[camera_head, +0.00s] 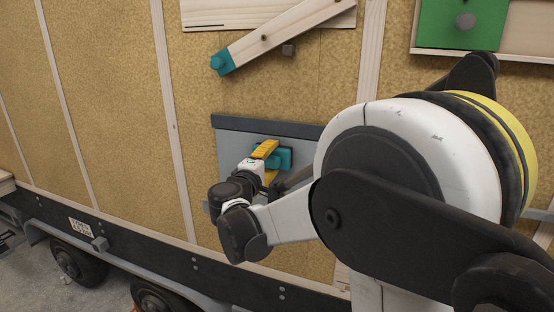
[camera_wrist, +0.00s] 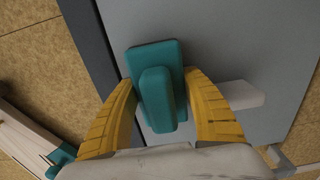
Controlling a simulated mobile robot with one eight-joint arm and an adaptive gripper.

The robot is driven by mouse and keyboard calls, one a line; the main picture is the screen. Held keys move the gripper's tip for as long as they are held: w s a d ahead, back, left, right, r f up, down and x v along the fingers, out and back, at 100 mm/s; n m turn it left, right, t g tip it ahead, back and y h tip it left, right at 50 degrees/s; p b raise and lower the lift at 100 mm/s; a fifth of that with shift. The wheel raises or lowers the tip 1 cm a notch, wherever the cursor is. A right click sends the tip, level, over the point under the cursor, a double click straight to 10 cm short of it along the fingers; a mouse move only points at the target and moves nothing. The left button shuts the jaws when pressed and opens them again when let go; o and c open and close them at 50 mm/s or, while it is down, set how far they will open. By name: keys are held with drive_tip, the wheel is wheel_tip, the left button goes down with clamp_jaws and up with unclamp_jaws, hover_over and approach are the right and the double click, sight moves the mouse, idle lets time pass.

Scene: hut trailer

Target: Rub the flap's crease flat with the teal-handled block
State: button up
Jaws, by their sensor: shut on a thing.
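A grey flap (camera_head: 232,143) lies on the tan trailer wall, with a dark strip (camera_head: 265,127) along its top edge. In the wrist view the flap (camera_wrist: 235,45) fills the right side and the dark strip (camera_wrist: 88,45) runs down the left. The teal-handled block (camera_head: 285,157) is in front of the flap, a little below the strip. My gripper (camera_wrist: 158,88) has its yellow fingers on both sides of the block's teal handle (camera_wrist: 157,98) and is shut on it. I cannot tell whether the block's face touches the flap. My arm hides the flap's lower right.
A slanted wooden bar (camera_head: 280,35) with a teal end and a small dark peg (camera_head: 288,50) are above the flap. A green panel (camera_head: 455,22) is at upper right. A pale bar (camera_wrist: 240,95) lies beside the right finger. Wall left of the flap is clear.

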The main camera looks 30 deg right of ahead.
drive_tip(key=v, duration=0.6)
idle(0.4)
drive_tip(key=shift+a, duration=0.1)
drive_tip(key=v, duration=0.3)
